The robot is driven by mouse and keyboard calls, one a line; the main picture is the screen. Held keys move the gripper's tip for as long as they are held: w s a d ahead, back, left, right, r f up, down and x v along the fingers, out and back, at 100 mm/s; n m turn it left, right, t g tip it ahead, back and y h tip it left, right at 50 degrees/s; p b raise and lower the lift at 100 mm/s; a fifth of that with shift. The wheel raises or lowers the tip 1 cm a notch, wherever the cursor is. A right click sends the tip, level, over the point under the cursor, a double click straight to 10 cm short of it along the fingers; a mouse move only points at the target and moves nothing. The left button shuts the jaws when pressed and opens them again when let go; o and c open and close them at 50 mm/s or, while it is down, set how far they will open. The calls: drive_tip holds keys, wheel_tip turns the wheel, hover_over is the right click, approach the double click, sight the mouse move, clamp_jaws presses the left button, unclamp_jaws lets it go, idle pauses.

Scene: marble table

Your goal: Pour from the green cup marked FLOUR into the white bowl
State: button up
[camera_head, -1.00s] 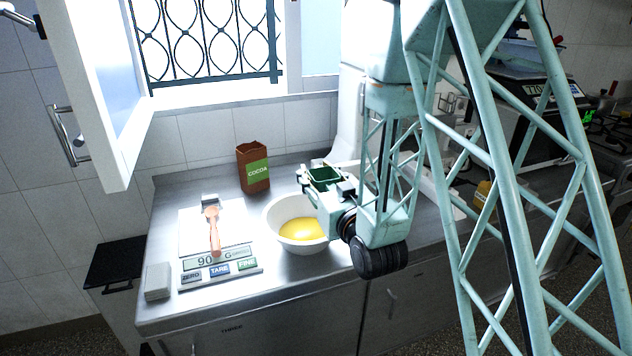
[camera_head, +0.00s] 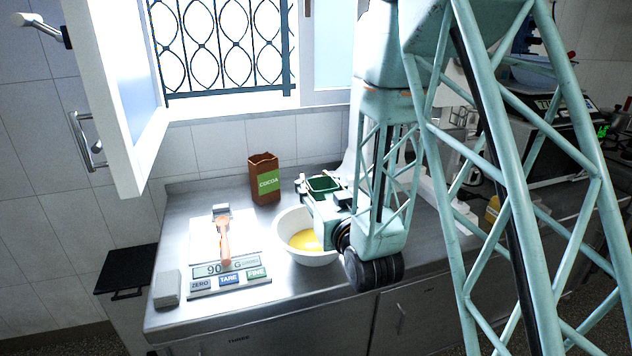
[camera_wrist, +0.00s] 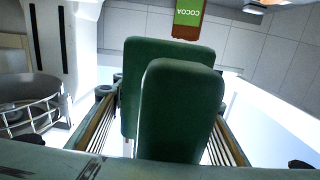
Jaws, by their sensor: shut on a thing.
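My gripper (camera_head: 320,192) is shut on the green cup (camera_head: 324,184), with its jaws on either side of it. The cup is held above the far right part of the white bowl (camera_head: 285,243), its open top facing up and looking roughly level. No FLOUR mark shows, and I cannot see what is inside the cup. The bowl stands on the metal counter with something yellow in it; my gripper and wrist hide its right side. In the wrist view, the cup's green walls (camera_wrist: 180,110) fill the middle between my fingers, and the bowl cannot be made out.
A brown COCOA package (camera_head: 264,190) stands behind the bowl. To the left is a scale (camera_head: 230,280) with an orange-handled utensil (camera_head: 224,245) over it. A pale grey block (camera_head: 167,289) lies at the counter's left edge.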

drive_tip(key=shift+f, duration=0.1)
drive_tip(key=shift+g, duration=0.7)
wheel_tip(320, 180, down, 4)
drive_tip(key=shift+s+f, duration=0.1)
drive_tip(key=shift+s+d+f+g+h, duration=0.15)
drive_tip(key=shift+f+g+h, duration=0.35)
drive_tip(key=shift+g, duration=0.3)
drive_tip(key=shift+c, duration=0.2)
drive_tip(key=shift+s+f+g+h, duration=0.2)
drive_tip(key=shift+f+g+h, duration=0.1)
drive_tip(key=shift+g, duration=0.6)
drive_tip(key=shift+s+d+f+g+h, duration=0.2)
drive_tip(key=shift+f+g, duration=0.25)
drive_tip(key=shift+g, duration=0.35)
drive_tip(key=shift+s+a+f+g+h, duration=0.1)
drive_tip(key=shift+f+g+h, duration=0.25)
drive_tip(key=shift+g, duration=0.45)
idle(0.3)
drive_tip(key=shift+s+f+g+h+p, duration=0.1)
drive_tip(key=shift+f+g+h+p, duration=0.4)
drive_tip(key=shift+p, duration=1.65)
idle(0.9)
